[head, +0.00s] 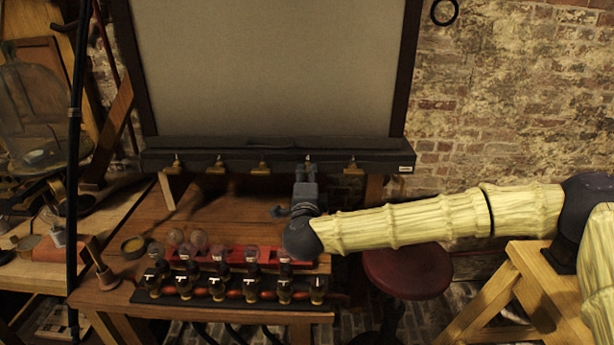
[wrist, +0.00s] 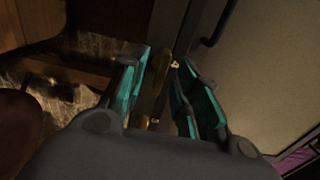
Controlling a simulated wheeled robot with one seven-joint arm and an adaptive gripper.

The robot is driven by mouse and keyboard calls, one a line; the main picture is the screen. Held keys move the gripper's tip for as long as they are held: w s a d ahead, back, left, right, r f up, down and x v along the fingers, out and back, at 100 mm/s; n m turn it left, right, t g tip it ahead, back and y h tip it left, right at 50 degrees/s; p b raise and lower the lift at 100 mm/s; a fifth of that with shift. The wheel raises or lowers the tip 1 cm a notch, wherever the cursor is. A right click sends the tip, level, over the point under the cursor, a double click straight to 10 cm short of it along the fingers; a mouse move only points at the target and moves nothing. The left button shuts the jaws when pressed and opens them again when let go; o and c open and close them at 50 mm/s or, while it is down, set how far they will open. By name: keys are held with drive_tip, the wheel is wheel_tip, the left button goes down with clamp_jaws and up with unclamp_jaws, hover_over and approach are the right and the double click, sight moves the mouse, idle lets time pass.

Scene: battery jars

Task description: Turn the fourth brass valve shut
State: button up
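A row of several brass valves hangs along the black bar (head: 230,157) under the large grey panel. The fourth valve from the left (head: 309,158) is partly covered by my gripper (head: 308,172), which reaches up to it from below. In the wrist view a brass valve handle (wrist: 160,72) shows between the teal-padded fingers of my gripper (wrist: 165,62). The fingers stand apart with gaps on both sides of the handle, so my gripper is open. The fifth valve (head: 353,167) is just to the right, and the third (head: 261,167) to the left.
Several glass jars (head: 251,254) and a black rack of dark, brass-topped pieces (head: 218,289) stand on the wooden bench (head: 220,215) below. A round red stool (head: 407,270) is to the right of the bench. A black upright pole (head: 75,170) stands at the left.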

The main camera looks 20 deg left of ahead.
drive_tip(key=v, duration=1)
drive_tip(key=shift+s, duration=0.25)
